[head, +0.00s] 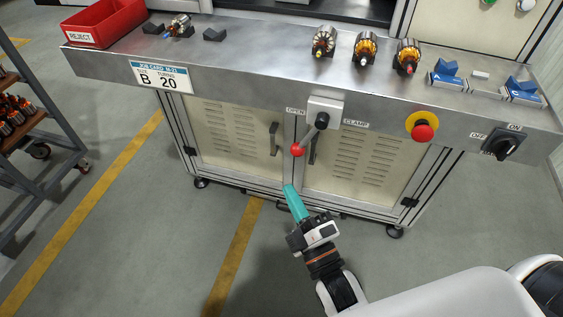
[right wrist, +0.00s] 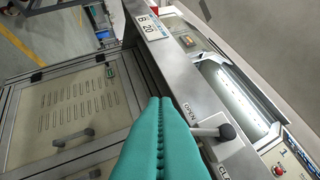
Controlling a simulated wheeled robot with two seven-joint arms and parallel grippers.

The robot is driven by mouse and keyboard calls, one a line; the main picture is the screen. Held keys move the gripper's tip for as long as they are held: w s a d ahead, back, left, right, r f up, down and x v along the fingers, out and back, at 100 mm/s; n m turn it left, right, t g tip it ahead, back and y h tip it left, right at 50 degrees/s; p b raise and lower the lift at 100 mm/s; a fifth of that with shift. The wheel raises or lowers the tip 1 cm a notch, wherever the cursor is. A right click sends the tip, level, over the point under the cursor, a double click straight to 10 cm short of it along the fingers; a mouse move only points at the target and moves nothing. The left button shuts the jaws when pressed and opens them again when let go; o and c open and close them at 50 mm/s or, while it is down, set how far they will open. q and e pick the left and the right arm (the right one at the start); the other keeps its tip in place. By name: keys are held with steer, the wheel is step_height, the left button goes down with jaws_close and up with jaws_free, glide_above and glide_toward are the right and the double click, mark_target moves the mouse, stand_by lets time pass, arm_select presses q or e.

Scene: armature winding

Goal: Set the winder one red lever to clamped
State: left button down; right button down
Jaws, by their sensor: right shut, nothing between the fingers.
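The red lever's ball knob (head: 297,150) hangs at the lower left of its grey pivot plate (head: 324,107) on the front of the winder bench. The lever arm tilts down and left, on the side of the OPEN label (head: 295,112); the CLAMP label (head: 356,123) is at the right. My right gripper (head: 290,189), with teal fingers, is shut and empty, below the knob and apart from it in the head view. In the right wrist view the fingers (right wrist: 163,105) cover the knob; the dark pivot (right wrist: 227,131) shows beside them. My left gripper is out of view.
A red emergency button (head: 423,131) and a black rotary switch (head: 503,144) sit right of the lever. Cabinet door handles (head: 274,139) stick out below the bench edge. Several armatures (head: 366,48) and a red reject bin (head: 104,22) stand on top. The floor before the bench is clear.

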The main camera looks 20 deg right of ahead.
mark_target(308, 137)
steer(key=shift+d, duration=0.1)
steer(key=shift+w, duration=0.15)
steer(key=p+x, duration=0.2)
steer(key=x, duration=0.8)
steer(key=d, duration=0.1)
steer(key=d+f, duration=0.1)
steer(key=d, duration=0.1)
steer(key=shift+s+d+f, duration=0.3)
